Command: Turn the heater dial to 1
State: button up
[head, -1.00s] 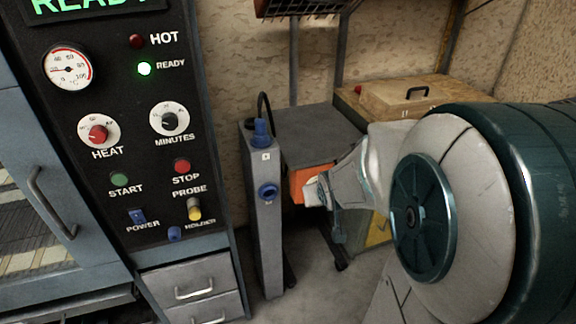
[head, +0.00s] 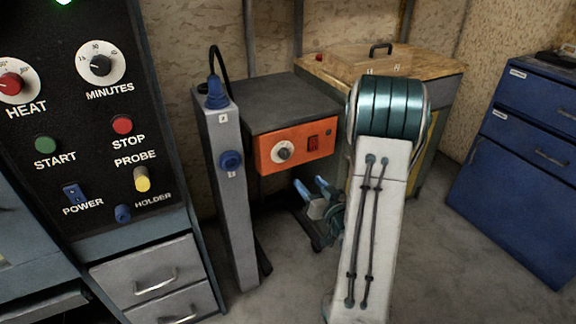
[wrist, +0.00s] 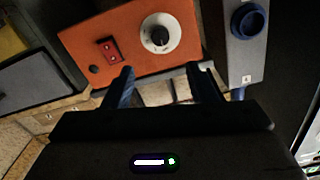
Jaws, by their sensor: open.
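A grey box with an orange front panel (head: 318,142) carries a dial (head: 284,152) with a white face and a dark knob. The dial also shows in the wrist view (wrist: 160,33); its numbers are too small to read. My gripper (head: 311,185) is open with blue fingers, below the orange panel in the head view. In the wrist view the two fingertips (wrist: 160,70) are apart, with the dial beyond and roughly between them. Nothing is between the fingers, and they appear apart from the dial.
A red switch (head: 313,142) sits beside the dial. A narrow grey post (head: 232,190) with blue knobs stands just left of the box. The black oven panel (head: 100,190) has a red HEAT dial (head: 12,84). A wooden-topped box (head: 420,68) and blue drawers (head: 525,160) are right.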

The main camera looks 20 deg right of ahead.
aim_at(286, 156)
jog(key=w, duration=1.3)
jog(key=shift+w+a+b, duration=0.25)
jog(key=shift+w+b, duration=0.1)
jog(key=c, duration=1)
